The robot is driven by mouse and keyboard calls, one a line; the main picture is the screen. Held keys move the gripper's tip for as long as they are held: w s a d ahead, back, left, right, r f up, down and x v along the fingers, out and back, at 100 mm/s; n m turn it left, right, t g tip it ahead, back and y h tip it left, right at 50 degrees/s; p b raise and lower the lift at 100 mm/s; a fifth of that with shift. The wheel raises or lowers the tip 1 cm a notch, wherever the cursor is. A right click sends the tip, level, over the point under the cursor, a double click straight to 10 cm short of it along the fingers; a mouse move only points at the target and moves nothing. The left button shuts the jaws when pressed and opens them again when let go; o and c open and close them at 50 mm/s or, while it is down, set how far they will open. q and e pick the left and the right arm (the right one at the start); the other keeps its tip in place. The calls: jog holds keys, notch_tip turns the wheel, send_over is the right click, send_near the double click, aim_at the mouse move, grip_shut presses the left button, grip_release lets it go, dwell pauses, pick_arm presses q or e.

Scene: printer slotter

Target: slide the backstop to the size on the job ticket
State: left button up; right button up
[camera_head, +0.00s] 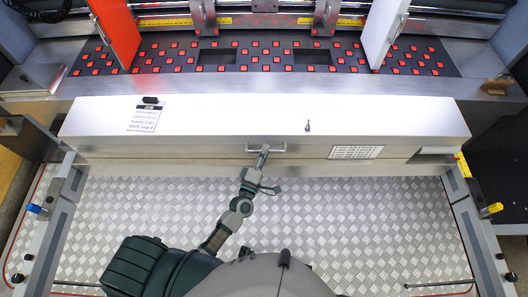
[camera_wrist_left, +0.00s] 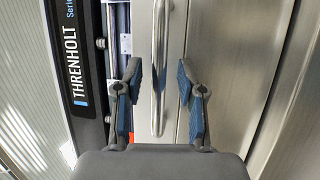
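A long pale steel beam (camera_head: 390,115) runs across the middle of the head view, with a bar handle (camera_head: 265,148) on its front face. I cannot tell for sure which part is the backstop. My left gripper (camera_head: 263,156) is at this handle. In the left wrist view the handle (camera_wrist_left: 159,50) stands between the two spread fingers of the left gripper (camera_wrist_left: 160,95), with gaps on both sides. The job ticket (camera_head: 147,119) is a white sheet under a black clip on the beam's left top; its size text is too small to read. My right gripper is not in view.
Behind the beam lies a dark bed with red squares (camera_head: 270,57), between a red panel (camera_head: 118,28) and a white panel (camera_head: 383,28). Yellow scales (camera_head: 237,20) run along the back. A small knob (camera_head: 307,127) stands on the beam. The tread-plate floor (camera_head: 370,225) in front is mostly clear.

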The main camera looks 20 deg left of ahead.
pick_arm(q)
jog(key=v, duration=1.2)
jog(key=shift+f, duration=0.1)
jog(key=s+f+m+g, duration=0.2)
jog(key=f+m+g, duration=0.15)
jog(key=f, duration=0.65)
jog(key=s+a+f+m+g, duration=0.1)
jog(key=s+f+m+g, duration=0.25)
jog(key=f, duration=0.75)
jog(key=s+f+m+g, duration=0.25)
jog(key=f+m, duration=0.25)
jog(key=f, duration=0.5)
jog(key=s+a+f+m+g+y, duration=0.1)
jog(key=s+a+f+m+g, duration=0.2)
jog(key=s+f, duration=0.5)
jog(key=s+a+f+m+g+y, duration=0.1)
jog(key=s+a+f+m+g, duration=0.2)
jog(key=s+f+g, duration=0.3)
jog(key=s+f, duration=0.3)
jog(key=s, duration=0.4)
jog(key=shift+a, duration=0.2)
jog(key=shift+f, duration=0.1)
